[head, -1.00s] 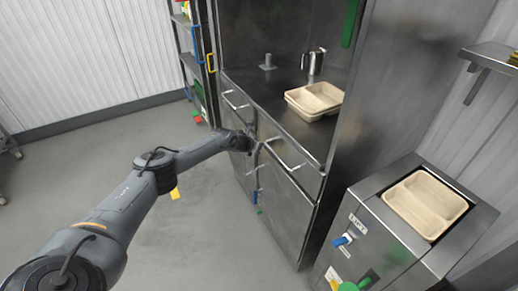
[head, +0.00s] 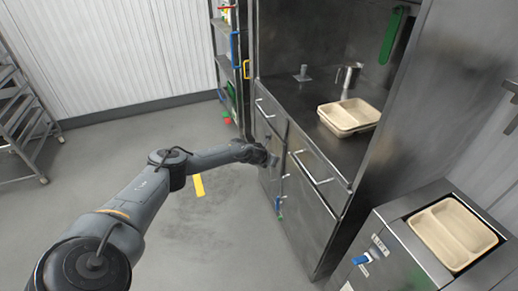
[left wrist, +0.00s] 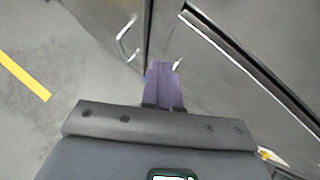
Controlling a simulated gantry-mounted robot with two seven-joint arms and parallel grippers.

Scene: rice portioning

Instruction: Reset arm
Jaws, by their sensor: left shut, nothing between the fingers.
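My left arm reaches in from the left in the head view, and its gripper (head: 273,160) is beside the front of the steel cabinet (head: 312,225). In the left wrist view the gripper's two purple fingers (left wrist: 164,84) are together with nothing between them. They point at the cabinet's doors, close to the seam between them. I cannot tell whether they touch the steel. My right gripper is in neither view.
Another beige tray (head: 452,232) sits in the steel unit at the right. Bar handles (head: 312,170) stick out from the cabinet front. The floor at left is open, with a rack (head: 25,115) beyond.

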